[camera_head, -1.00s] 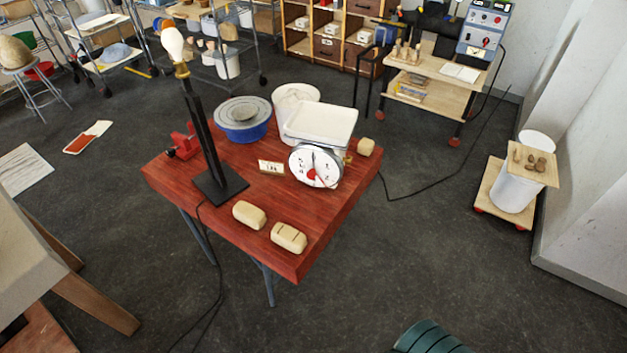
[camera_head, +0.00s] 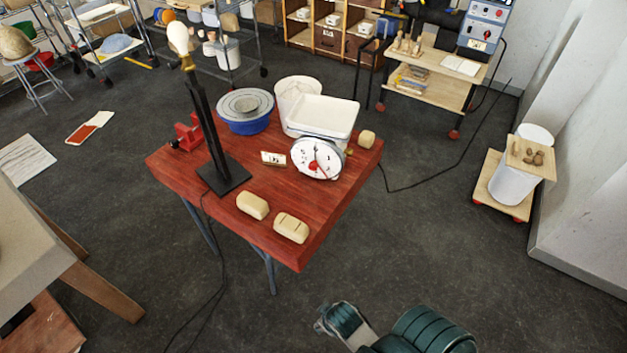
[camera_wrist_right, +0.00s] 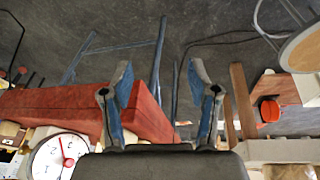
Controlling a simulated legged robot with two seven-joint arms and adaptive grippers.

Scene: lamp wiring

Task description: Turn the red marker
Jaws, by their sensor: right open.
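The red marker (camera_head: 313,166) is a small red piece at the white round dial (camera_head: 318,157) of the kitchen scale, on the red table's right side. In the right wrist view the dial (camera_wrist_right: 47,158) is at the lower left, with its red marker (camera_wrist_right: 69,162) at the centre. My right gripper (camera_wrist_right: 160,78) is open, with nothing between its blue-grey fingers. In the head view my teal right arm comes in at the bottom, with its hand (camera_head: 325,320) in front of the table and apart from the scale. My left gripper is not in view.

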